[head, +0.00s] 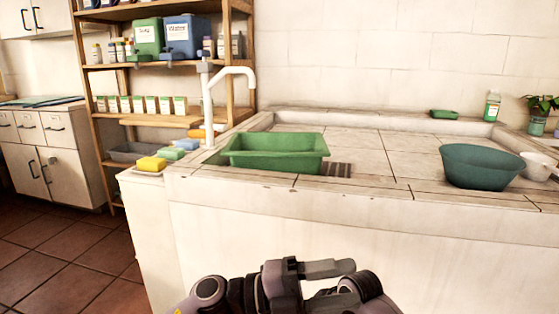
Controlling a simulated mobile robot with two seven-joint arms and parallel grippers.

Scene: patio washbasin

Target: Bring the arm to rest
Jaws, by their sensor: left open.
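My left arm shows at the bottom middle of the head view, low in front of the basin's pale front wall. Its left gripper (336,281) points to the right and is open. Nothing shows between its fingers, though the lower part of it is cut off by the bottom edge. It is apart from the things on the counter. My right gripper is out of view.
A green tub (274,160) stands near the front edge of the tiled washbasin (400,196), beside a white tap (207,105). A teal bowl (482,166) and a white cup (538,168) stand at the right. Sponges (151,164) lie left. A wooden shelf (95,150) stands behind.

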